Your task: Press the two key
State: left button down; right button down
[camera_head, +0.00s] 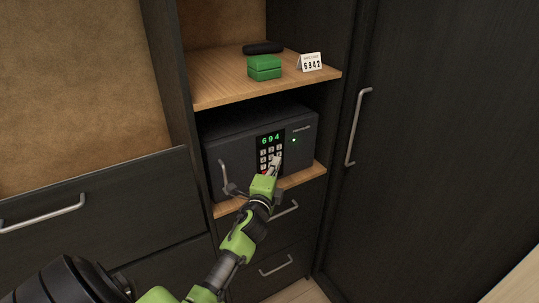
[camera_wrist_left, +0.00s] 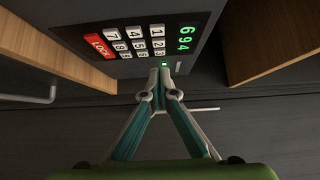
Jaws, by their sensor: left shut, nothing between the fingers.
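The dark safe (camera_head: 230,140) sits in a cabinet niche. Its keypad has white number keys, and its green display (camera_head: 271,139) reads 694. The two key (camera_head: 271,151) is in the middle of the row nearest the display; it also shows in the left wrist view (camera_wrist_left: 157,42). My left gripper (camera_head: 277,160) is shut and empty, with its fingertips at the keypad's right side, hiding some lower keys in the head view. In the left wrist view its tips (camera_wrist_left: 163,71) appear beside the three key, off the two key. Contact cannot be told.
A card (camera_head: 312,62) reading 6942, a green box (camera_head: 264,67) and a dark case (camera_head: 263,47) are on the wooden shelf (camera_head: 215,86) above. The red LOCK key (camera_wrist_left: 99,46) is at the keypad's far end. The safe's handle (camera_head: 223,174) is at left.

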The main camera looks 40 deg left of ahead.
aim_at(273, 150)
pick_arm(q)
jog(key=a, duration=0.1)
jog(key=w+a, duration=0.1)
jog(key=a+p, duration=0.1)
jog(key=a, duration=0.1)
jog(key=shift+w, duration=0.4)
